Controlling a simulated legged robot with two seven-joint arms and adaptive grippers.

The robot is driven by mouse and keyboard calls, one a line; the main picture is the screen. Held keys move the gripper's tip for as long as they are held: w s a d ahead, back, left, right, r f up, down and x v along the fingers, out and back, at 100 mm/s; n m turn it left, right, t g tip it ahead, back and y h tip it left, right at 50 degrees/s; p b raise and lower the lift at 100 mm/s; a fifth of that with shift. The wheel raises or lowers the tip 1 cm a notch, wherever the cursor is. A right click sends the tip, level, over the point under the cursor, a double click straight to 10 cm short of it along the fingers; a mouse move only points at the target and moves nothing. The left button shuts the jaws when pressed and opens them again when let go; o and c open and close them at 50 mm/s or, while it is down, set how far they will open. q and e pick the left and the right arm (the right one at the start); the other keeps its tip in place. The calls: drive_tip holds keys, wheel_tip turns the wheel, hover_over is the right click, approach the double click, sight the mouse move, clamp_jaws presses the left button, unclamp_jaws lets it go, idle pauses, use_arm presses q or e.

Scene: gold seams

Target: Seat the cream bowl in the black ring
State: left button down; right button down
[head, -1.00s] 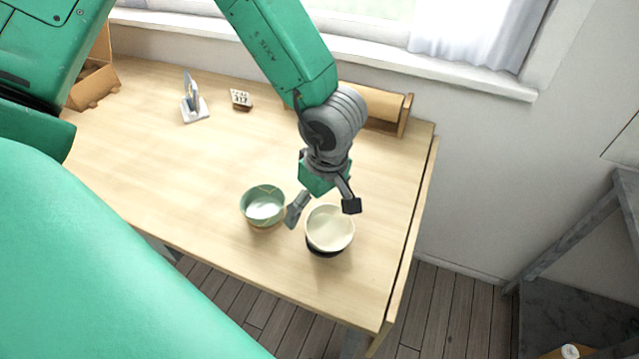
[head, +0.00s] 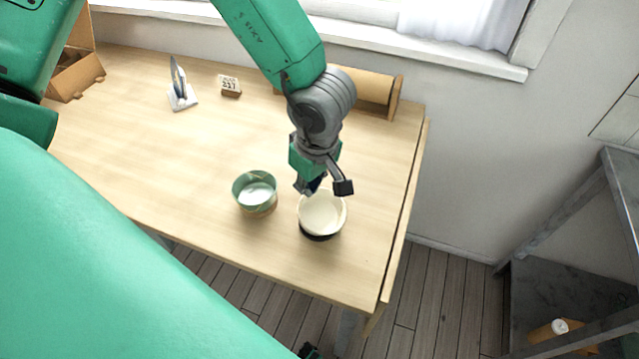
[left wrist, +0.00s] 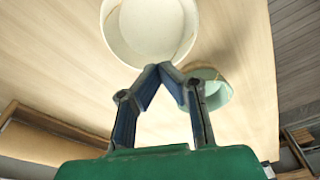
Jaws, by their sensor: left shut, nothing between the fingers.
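The cream bowl (head: 323,214) stands upright on the black ring (head: 318,237) near the table's front right corner. Only the ring's near edge shows below the bowl, so how deep the bowl sits is hard to tell. In the left wrist view the bowl (left wrist: 150,25) is at the top, and the ring is hidden. My left gripper (head: 316,186) is at the bowl's far rim. In the left wrist view its fingertips (left wrist: 160,68) meet just beside the rim, shut with nothing between them. My right gripper is not in view.
A green bowl with gold seams (head: 256,194) stands close to the left of the cream bowl. A small date block (head: 229,87), a stand (head: 181,88) and a wooden rack (head: 370,90) are farther back. The left part of the table (head: 130,150) is clear.

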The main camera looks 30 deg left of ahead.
sight(310, 209)
use_arm(q)
drive_tip(key=shift+f, duration=0.25)
idle(0.3)
drive_tip(key=shift+f+b, duration=1.45)
drive_tip(key=shift+f, duration=1.85)
drive_tip(key=shift+r, duration=0.15)
wheel_tip(310, 209, up, 8)
drive_tip(key=p, duration=0.9)
drive_tip(key=shift+p, duration=0.35)
